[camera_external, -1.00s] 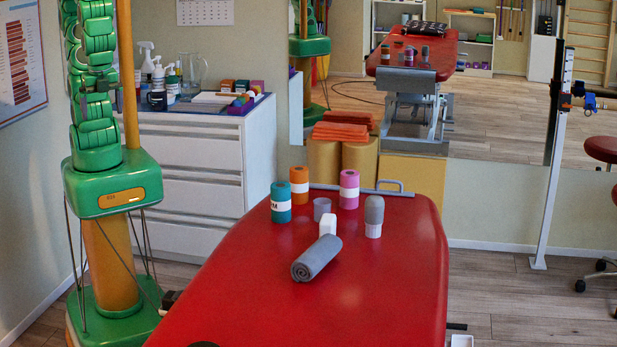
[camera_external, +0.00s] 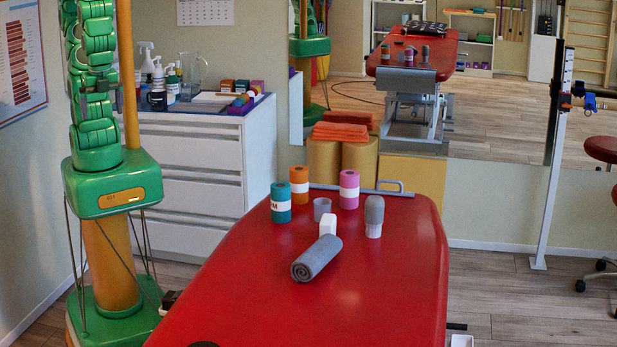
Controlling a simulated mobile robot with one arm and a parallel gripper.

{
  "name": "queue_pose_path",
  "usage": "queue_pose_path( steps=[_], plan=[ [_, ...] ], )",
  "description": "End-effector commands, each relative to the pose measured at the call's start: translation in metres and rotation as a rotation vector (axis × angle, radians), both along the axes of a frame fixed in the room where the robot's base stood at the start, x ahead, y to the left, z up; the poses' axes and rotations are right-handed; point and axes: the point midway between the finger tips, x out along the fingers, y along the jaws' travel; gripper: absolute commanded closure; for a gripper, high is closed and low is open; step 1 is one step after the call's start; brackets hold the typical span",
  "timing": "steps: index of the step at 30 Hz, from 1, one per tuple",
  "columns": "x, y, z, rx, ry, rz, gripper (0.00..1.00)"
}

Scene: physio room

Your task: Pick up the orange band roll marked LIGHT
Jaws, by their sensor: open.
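The orange band roll (camera_external: 299,187) stands upright near the far end of the red treatment table (camera_external: 290,305), with a white label band around its middle. I cannot read the label's lettering. A teal roll (camera_external: 281,203) stands just to its front left, and a pink roll (camera_external: 349,189) stands to its right, apart from it. My arm rises at the left and leaves the top of the picture, so my gripper is not seen.
A grey cup (camera_external: 322,208), a white block (camera_external: 327,226), a grey-topped white bottle (camera_external: 374,216) and a rolled grey towel (camera_external: 317,259) are on the table. A white drawer cabinet (camera_external: 190,165) with bottles stands behind.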

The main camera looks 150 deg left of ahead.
Motion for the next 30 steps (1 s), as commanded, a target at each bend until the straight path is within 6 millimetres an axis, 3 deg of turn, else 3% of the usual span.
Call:
queue_pose_path(
  steps=[2, 3, 13, 16, 21, 24, 30],
  plan=[
    [0.000, 0.000, 0.000, 0.000, 0.000, 0.000, 0.02],
    [0.000, 0.000, 0.000, 0.000, 0.000, 0.000, 0.07],
    [0.005, 0.003, 0.001, 0.008, -0.012, 0.007, 0.07],
    [0.025, 0.016, 0.003, 0.038, -0.062, 0.029, 0.07],
    [0.087, 0.056, 0.016, 0.125, -0.219, 0.090, 0.07],
    [0.110, 0.070, 0.016, 0.135, -0.258, 0.123, 0.07],
    [0.124, 0.071, -0.005, 0.055, -0.217, 0.196, 0.07]
  ],
)
